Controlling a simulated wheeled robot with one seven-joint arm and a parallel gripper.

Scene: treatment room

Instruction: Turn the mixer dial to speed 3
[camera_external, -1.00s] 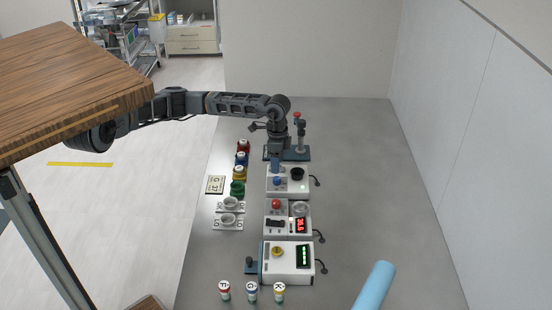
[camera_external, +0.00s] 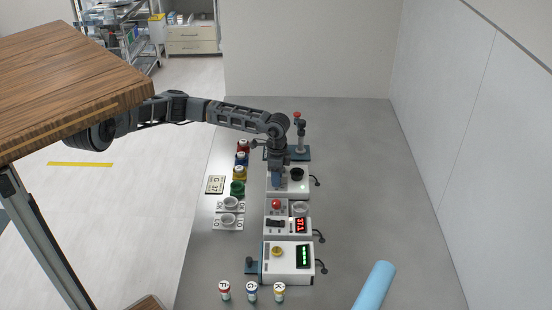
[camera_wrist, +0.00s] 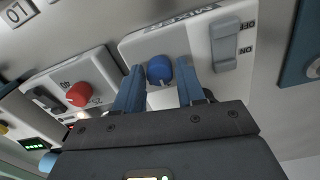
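The mixer (camera_external: 302,189) is a white box with a black cup (camera_external: 297,174) on top. In the wrist view, the mixer (camera_wrist: 145,45) carries a "MIXER" label, a round blue dial (camera_wrist: 159,70) and a grey OFF/ON switch (camera_wrist: 224,48). A pale mark shows low on the dial; the speed it points at cannot be read. My gripper (camera_wrist: 161,66) is open, with one blue finger on each side of the dial and visible gaps between.
A device with a red knob (camera_external: 276,204) and red display stands in front of the mixer. Another with a yellow knob (camera_external: 277,251) is nearer the camera. Coloured jars (camera_external: 239,173) stand left of the mixer. A stand with a red top (camera_external: 298,116) is behind. The table's right side is mostly clear.

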